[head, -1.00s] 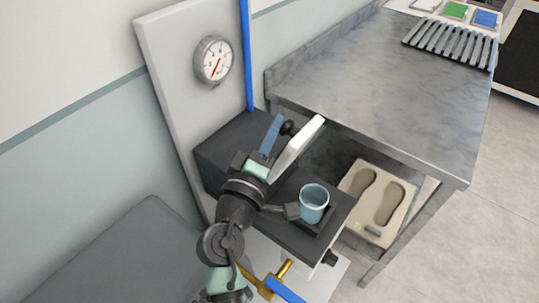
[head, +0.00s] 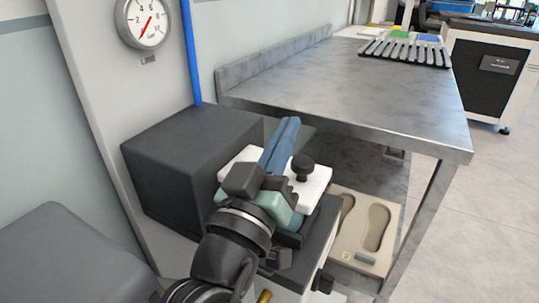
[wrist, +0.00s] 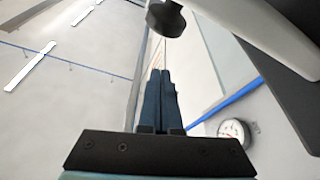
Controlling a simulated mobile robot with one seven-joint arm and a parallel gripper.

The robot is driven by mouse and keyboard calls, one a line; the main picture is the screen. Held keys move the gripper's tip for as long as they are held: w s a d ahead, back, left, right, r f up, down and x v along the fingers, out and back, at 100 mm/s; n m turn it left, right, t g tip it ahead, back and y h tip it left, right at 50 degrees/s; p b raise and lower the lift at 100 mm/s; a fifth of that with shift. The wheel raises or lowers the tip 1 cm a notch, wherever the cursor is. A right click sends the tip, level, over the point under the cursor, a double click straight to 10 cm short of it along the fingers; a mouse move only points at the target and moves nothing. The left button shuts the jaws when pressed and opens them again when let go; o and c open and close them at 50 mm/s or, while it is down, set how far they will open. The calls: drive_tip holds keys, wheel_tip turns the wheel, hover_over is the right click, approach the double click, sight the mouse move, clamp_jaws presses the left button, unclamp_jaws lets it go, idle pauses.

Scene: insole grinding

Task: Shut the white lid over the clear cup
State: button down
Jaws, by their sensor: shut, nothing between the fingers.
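The white lid (head: 318,183) with its black knob (head: 303,166) lies roughly flat over the place of the clear cup in the head view. The cup (head: 297,221) is almost wholly hidden under the lid and behind my wrist; only a bluish sliver shows. Whether the lid touches its rim cannot be seen. My gripper (head: 289,123) has its blue fingers shut and empty, above the lid and left of the knob. In the wrist view the shut fingers (wrist: 160,73) point past the knob (wrist: 165,18) and the lid's white edge (wrist: 265,35).
A dark box (head: 175,165) stands left of the lid, beside a panel with a gauge (head: 146,22) and a blue pipe (head: 190,55). A metal table (head: 370,90) is behind. A beige insole tray (head: 368,232) sits low on the right.

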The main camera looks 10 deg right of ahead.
sight(295, 159)
drive_tip(key=f+m+b, duration=0.1)
drive_tip(key=f+m+h+b, duration=0.1)
drive_tip(key=b, duration=0.1)
drive_tip(key=s+d+f+m+g+b, duration=0.1)
drive_tip(key=shift+d+f+m+h+b, duration=0.1)
drive_tip(key=shift+f+m+h+b, duration=0.1)
drive_tip(key=shift+m+h+b, duration=0.2)
drive_tip(key=shift+s+d+f+b, duration=0.15)
drive_tip(key=shift+d+f+b, duration=0.15)
drive_tip(key=shift+f+b, duration=0.55)
drive_tip(key=shift+r, duration=0.15)
wheel_tip(295, 159, up, 10)
drive_tip(key=p, duration=0.5)
drive_tip(key=s+a+r+n+t+y+p, duration=0.1)
drive_tip(key=s+a+r+n+t+y, duration=0.2)
drive_tip(key=s+a+r+t+y, duration=0.4)
drive_tip(key=s+a+r+n+t+y, duration=0.2)
drive_tip(key=s+r+n+t+y, duration=0.15)
drive_tip(key=r+y, duration=0.35)
wheel_tip(295, 159, up, 36)
drive_tip(key=h+p, duration=0.1)
drive_tip(key=p, duration=3.3)
drive_tip(key=shift+w+a+g+h+p, duration=0.2)
drive_tip(key=shift+g+h+p, duration=0.1)
drive_tip(key=shift+g+p, duration=0.1)
drive_tip(key=shift+f+m, duration=0.1)
drive_tip(key=shift+m, duration=0.15)
